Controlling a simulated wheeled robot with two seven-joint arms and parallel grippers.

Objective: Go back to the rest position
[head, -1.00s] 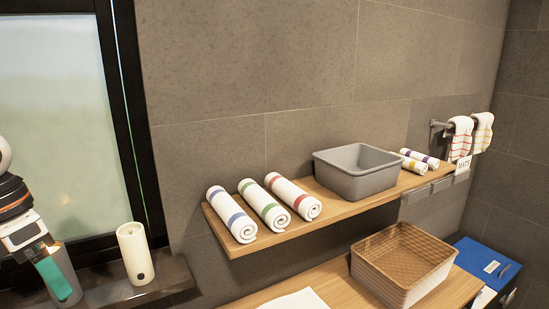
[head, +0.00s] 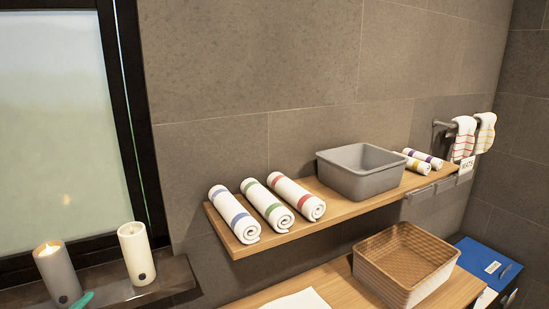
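Neither of my grippers shows in the head view. A small teal thing (head: 82,300) shows at the bottom edge by the lit candle. It is cut off, and I cannot tell what it is.
A wooden shelf (head: 335,219) holds three large rolled towels (head: 267,205), a grey bin (head: 359,174) and small rolled towels (head: 421,160). Below are a woven basket (head: 405,262) on the counter (head: 335,283) and a blue box (head: 489,264). Striped towels (head: 474,136) hang at right.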

